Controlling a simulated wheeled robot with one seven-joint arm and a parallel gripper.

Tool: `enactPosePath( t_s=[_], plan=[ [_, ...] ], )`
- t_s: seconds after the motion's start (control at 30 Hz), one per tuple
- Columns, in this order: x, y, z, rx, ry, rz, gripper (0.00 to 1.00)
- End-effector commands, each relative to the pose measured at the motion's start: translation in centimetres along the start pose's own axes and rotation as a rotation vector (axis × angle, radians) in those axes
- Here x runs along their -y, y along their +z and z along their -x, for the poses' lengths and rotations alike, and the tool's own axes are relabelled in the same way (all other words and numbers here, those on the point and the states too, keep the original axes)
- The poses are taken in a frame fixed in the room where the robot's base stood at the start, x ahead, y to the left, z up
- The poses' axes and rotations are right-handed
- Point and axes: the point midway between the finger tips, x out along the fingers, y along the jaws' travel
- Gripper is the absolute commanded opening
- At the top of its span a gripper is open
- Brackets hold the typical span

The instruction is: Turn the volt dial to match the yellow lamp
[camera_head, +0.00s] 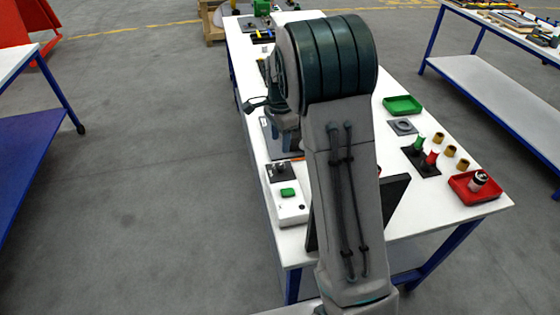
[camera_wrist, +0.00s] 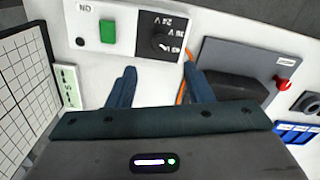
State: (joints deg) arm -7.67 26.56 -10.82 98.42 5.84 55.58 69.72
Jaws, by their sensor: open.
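The volt dial (camera_wrist: 161,42) is a round black knob on a black plate in the wrist view, with white volt markings beside it. Its pointer seems turned toward the lower marking, but the small print is hard to read. The plate sits on a white box (camera_wrist: 84,22) with a green button (camera_wrist: 108,32). The box also shows in the head view (camera_head: 291,212). My gripper (camera_wrist: 160,72) is open and empty, its two dark fingers apart just below the dial in the picture and not visibly touching it. I cannot make out a yellow lamp in either view.
A gridded panel (camera_wrist: 18,80) stands left in the wrist view. A dark object (camera_wrist: 238,88), orange cable and red button (camera_wrist: 281,83) lie right. In the head view, red (camera_head: 462,190) and green (camera_head: 402,104) trays sit on the bench; my arm hides its middle.

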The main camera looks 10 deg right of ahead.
Motion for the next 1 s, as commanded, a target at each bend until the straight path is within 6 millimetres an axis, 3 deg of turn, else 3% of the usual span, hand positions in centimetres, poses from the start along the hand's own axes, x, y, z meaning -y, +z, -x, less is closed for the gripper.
enactPosePath(
  t_s=[0.2,0.4,0.6,0.9,1.0],
  plan=[
    [-0.2,0.0,-4.8,0.001,0.006,-0.001,0.47],
    [-0.1,0.0,-8.1,0.0,0.003,0.0,0.47],
    [-0.1,0.0,-9.6,0.0,0.001,0.001,0.47],
    [-0.1,0.0,-9.9,0.0,0.0,0.001,0.47],
    [-0.1,0.0,-9.9,0.0,0.0,0.001,0.19]
  ],
)
